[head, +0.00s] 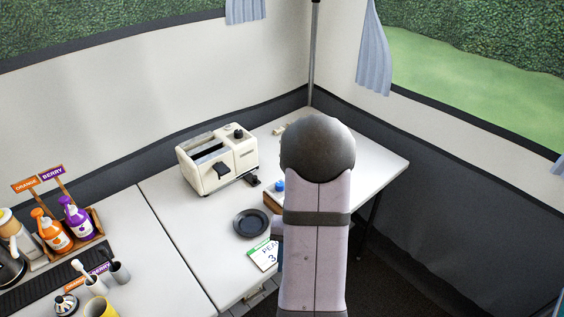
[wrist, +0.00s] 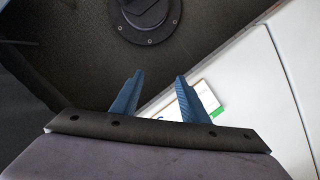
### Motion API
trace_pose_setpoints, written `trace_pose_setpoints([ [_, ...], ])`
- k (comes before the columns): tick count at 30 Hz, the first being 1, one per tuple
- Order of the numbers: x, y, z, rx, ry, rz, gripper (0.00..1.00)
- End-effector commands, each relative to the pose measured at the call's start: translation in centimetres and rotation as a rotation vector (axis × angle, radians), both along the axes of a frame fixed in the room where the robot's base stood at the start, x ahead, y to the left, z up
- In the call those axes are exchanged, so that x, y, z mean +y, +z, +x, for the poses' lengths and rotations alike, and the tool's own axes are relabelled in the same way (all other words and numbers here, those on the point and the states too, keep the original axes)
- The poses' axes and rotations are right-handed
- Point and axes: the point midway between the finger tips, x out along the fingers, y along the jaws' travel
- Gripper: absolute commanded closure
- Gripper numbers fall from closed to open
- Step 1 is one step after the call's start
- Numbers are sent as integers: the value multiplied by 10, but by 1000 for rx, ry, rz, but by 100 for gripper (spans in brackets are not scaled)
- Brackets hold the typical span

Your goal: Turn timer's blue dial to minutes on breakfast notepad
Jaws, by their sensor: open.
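The timer's blue dial (head: 279,186) shows in the head view just left of my arm. It sits by a brown wooden edge, and my arm hides much of what is around it. The breakfast notepad (head: 262,257) lies at the table's front edge, with a green top strip. Its visible writing reads "PEA" and "3"; my arm cuts off the rest. In the wrist view part of the notepad (wrist: 207,96) shows beyond my right finger. My gripper (wrist: 160,76) is open and empty, its blue fingers apart over the table edge and dark floor. The timer is not in the wrist view.
A cream toaster (head: 218,158) stands behind a dark plate (head: 251,223). Orange and purple bottles (head: 77,217) stand in a wooden rack at left. A yellow cup (head: 99,307) and small jars are at front left. The white table's right side (head: 375,165) is clear.

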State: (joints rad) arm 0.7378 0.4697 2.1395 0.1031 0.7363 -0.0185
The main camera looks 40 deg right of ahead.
Motion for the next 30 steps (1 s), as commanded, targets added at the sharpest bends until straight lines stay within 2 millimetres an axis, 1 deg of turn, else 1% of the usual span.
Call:
trace_pose_setpoints([
  [1,-15,24,7,-16,-28,2,59],
  [2,-23,29,11,-26,-36,3,59],
  [5,-56,51,32,-84,-47,2,59],
  [6,-73,59,45,-119,-32,0,59],
  [7,-84,62,55,-149,-12,-4,59],
  [8,-94,64,66,-181,17,-10,59],
  [10,-114,66,96,-261,116,-30,59],
  [11,-123,73,111,-303,167,-45,59],
  [12,-134,85,127,-353,240,-68,59],
  [15,-153,117,160,-464,431,-127,59],
  [18,-158,135,177,-537,625,-163,59],
  [19,-157,138,179,-551,680,-166,59],
  [24,-148,139,180,-594,945,-168,59],
  [27,-147,139,179,-602,1054,-175,59],
  [30,-147,139,179,-607,1117,-183,59],
])
